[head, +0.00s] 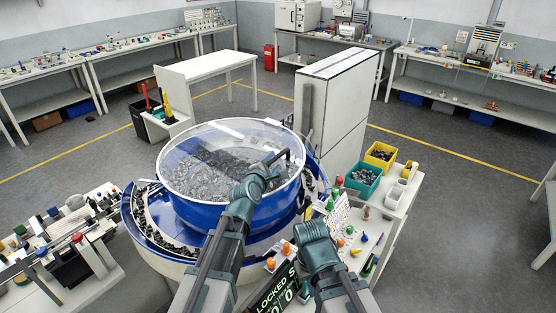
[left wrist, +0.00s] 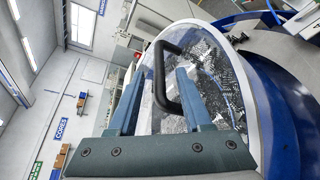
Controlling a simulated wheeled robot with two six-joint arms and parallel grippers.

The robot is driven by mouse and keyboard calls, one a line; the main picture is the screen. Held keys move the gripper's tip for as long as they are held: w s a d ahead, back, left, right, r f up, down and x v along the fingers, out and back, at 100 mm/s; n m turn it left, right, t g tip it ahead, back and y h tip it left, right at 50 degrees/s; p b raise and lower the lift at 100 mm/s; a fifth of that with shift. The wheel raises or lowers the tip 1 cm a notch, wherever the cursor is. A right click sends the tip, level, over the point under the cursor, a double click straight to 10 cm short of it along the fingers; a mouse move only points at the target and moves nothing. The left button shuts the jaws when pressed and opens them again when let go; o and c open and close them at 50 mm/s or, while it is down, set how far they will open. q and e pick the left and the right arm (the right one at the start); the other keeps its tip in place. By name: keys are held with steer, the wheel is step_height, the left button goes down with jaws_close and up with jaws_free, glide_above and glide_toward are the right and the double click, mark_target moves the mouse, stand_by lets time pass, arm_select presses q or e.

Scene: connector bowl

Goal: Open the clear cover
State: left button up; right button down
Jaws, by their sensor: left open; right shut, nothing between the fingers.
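The clear cover (head: 205,145) with its pale rim lies over the blue bowl (head: 205,208) and looks shut. Small dark and grey parts show through it. A black bar handle (head: 287,154) is on the cover's right side, partly hidden by my left gripper (head: 270,172). In the left wrist view the handle (left wrist: 163,75) stands between the two spread fingers of the left gripper (left wrist: 158,95). I cannot tell whether a finger touches it. My right gripper (head: 313,230) is shut and empty, over the small table right of the bowl.
A teal bin (head: 361,182) and a yellow bin (head: 380,157) stand on the side table. A grey-white cabinet (head: 335,105) is right behind the bowl. A black display sign (head: 275,295) is near the front. A cluttered bench (head: 60,270) is at left.

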mark_target(276, 159)
arm_select(q)
steer(key=shift+b+x, duration=0.45)
steer(key=shift+x, duration=2.2)
jaws_close()
